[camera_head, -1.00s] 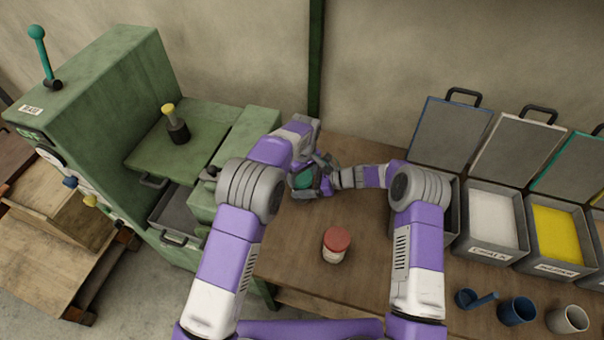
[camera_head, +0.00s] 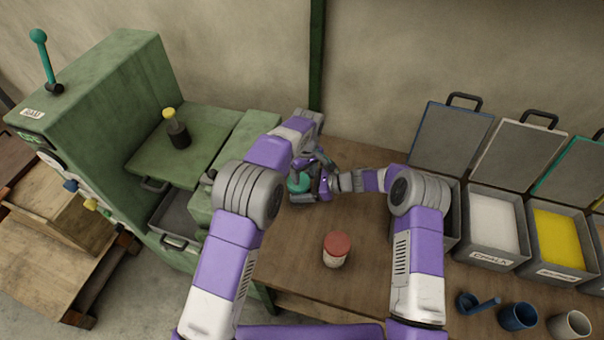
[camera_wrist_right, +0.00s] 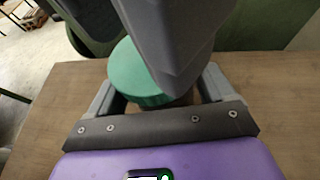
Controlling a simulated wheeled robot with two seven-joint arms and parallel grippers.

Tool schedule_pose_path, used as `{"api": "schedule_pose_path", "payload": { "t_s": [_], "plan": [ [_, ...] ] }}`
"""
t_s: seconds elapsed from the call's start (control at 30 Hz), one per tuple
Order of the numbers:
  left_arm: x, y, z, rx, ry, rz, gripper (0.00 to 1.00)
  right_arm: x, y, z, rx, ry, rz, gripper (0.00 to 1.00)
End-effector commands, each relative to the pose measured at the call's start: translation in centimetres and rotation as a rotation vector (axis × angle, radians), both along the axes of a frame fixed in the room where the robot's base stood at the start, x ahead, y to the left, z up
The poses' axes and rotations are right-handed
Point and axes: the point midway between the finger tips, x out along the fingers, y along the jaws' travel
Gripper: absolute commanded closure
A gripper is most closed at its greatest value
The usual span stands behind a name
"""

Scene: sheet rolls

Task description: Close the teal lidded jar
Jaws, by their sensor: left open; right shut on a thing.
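The teal lidded jar (camera_head: 298,184) stands at the back of the wooden table, largely hidden by my grippers. Its round teal lid also shows in the right wrist view (camera_wrist_right: 136,74), at the top of the jar; I cannot tell how tightly it sits. My right gripper (camera_head: 304,194) is shut on the jar's body, one finger on each side, just below the lid. My left gripper (camera_head: 318,166) is open above and beside the lid. Its grey part (camera_wrist_right: 172,40) covers the right of the lid in the right wrist view.
A red-lidded jar (camera_head: 336,249) stands nearer on the table. Open-lidded bins, one with white contents (camera_head: 493,222) and one with yellow contents (camera_head: 558,236), line the right. Cups (camera_head: 517,316) stand in front of them. A green machine (camera_head: 110,100) stands left.

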Motion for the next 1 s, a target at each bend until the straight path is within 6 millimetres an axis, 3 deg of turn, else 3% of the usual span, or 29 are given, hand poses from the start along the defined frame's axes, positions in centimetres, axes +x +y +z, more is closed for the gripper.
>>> {"api": "schedule_pose_path", "payload": {
  "t_s": [0.03,0.23,0.77,1.0],
  "plan": [
    [-0.2,-0.4,0.0,-0.004,0.003,-0.007,0.54,0.0,0.2,0.2,0.003,-0.002,0.002,0.73],
    [-0.2,-0.4,-0.2,-0.002,0.005,-0.006,0.83,0.1,0.2,0.3,0.004,-0.002,0.001,0.73],
    [-0.3,-0.1,-0.2,0.003,0.01,-0.004,0.83,0.2,0.1,0.6,0.007,-0.007,-0.001,0.73],
    [-0.2,-0.1,2.6,0.002,0.004,-0.002,0.83,0.2,0.1,0.4,0.005,-0.006,-0.001,0.73]
  ]
}}
